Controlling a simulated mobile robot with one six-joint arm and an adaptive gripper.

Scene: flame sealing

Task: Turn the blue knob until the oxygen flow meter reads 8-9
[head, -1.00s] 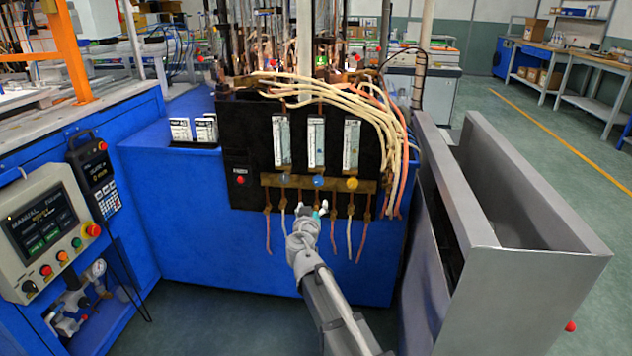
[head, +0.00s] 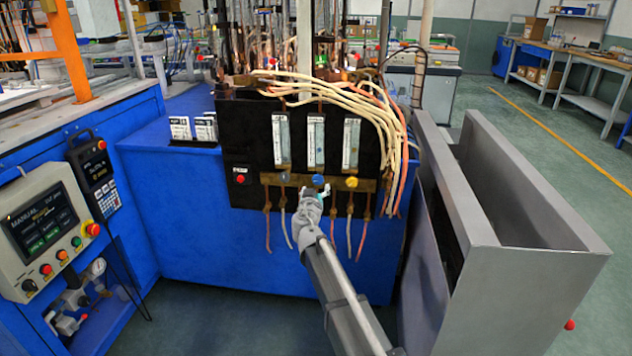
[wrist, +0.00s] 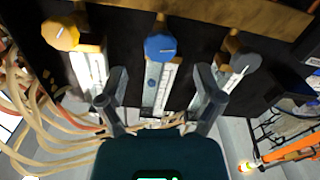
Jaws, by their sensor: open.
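The blue knob (head: 318,180) is the middle one of three on a brass bar across a black panel. My gripper (head: 319,191) is just below the blue knob. In the wrist view my gripper (wrist: 161,73) is open, its fingers spread left and right of the blue knob's line, with a gap on each side. I see no contact.
A yellow knob (head: 351,184) and a grey knob (head: 285,178) flank the blue one, close to my fingers. Hoses (head: 350,225) hang below the bar. A red button (head: 240,179) is at left. A grey metal trough (head: 540,270) stands at right.

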